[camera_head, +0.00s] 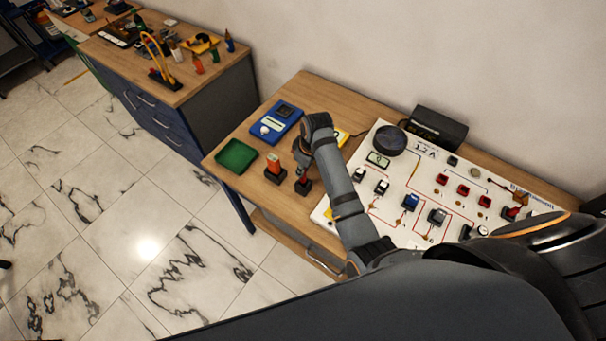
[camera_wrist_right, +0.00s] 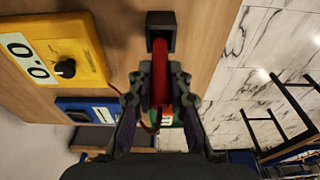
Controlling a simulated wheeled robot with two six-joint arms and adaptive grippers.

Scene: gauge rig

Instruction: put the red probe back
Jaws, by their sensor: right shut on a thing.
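My right gripper (camera_head: 301,167) is low over the wooden table, just above a black square holder (camera_head: 303,186). In the right wrist view the gripper (camera_wrist_right: 160,88) is shut on the red probe (camera_wrist_right: 160,62). The probe's far end meets the opening of the black holder (camera_wrist_right: 161,20). I cannot tell whether it is inside or just over it. In the head view the gripper mostly hides the probe. My left gripper is not in view.
An orange-topped item (camera_head: 273,162) stands in a black base close to the left. A green tray (camera_head: 237,156), a blue meter (camera_head: 276,122) and a yellow meter (camera_wrist_right: 55,50) are near. A white circuit board (camera_head: 405,185) lies right, under my arm.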

